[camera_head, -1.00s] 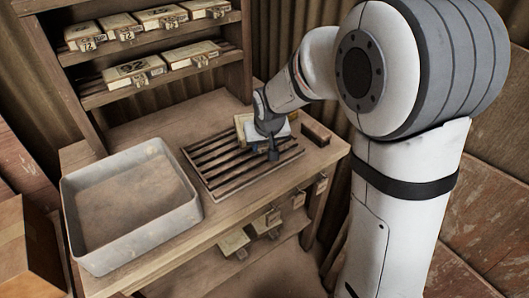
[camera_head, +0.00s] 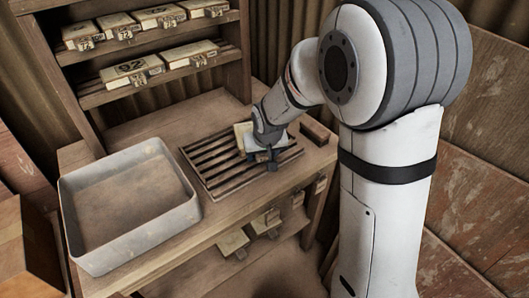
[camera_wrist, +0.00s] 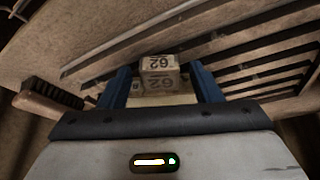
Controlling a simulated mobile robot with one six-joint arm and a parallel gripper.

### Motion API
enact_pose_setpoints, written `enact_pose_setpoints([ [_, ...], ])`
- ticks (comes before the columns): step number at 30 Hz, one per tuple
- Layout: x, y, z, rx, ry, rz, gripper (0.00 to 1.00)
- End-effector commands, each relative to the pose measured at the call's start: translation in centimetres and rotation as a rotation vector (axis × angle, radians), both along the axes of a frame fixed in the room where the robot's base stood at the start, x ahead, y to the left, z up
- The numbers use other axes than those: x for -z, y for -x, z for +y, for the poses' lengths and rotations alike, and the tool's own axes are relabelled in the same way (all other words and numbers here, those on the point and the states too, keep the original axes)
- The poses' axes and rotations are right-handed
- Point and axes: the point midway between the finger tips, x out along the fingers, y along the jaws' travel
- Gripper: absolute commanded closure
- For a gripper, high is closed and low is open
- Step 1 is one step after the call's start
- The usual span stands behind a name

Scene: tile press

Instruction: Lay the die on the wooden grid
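The die is a cream block with a squarish tab numbered 62 (camera_wrist: 158,64). In the wrist view it sits between the two blue fingers of my gripper (camera_wrist: 163,78), which look closed on its sides. In the head view the die (camera_head: 243,131) shows beside my gripper (camera_head: 268,156), which partly covers it. The wooden grid (camera_head: 212,163) is a slatted rack on the bench, and its dark slats also show in the wrist view (camera_wrist: 262,72). The die is over the grid's back right part. I cannot tell whether it touches the slats.
A grey metal tray (camera_head: 180,218) stands left of the grid on the bench (camera_head: 150,118). A brush (camera_wrist: 48,100) lies to the grid's right.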

Motion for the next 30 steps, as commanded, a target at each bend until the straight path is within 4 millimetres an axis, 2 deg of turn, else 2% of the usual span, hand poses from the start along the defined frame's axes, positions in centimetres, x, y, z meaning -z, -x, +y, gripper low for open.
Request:
enact_pose_setpoints([
  [8,-0.6,0.1,0.0,0.001,-0.001,-0.002,0.42],
  [11,-1.8,0.5,-0.1,0.001,-0.001,-0.003,0.42],
  [22,-8.8,3.4,-0.7,0.0,-0.001,-0.005,0.42],
  [25,-10.1,3.9,-0.8,0.001,-0.001,-0.004,0.42],
  [30,-11.1,4.4,-0.9,0.001,-0.001,-0.002,0.42],
])
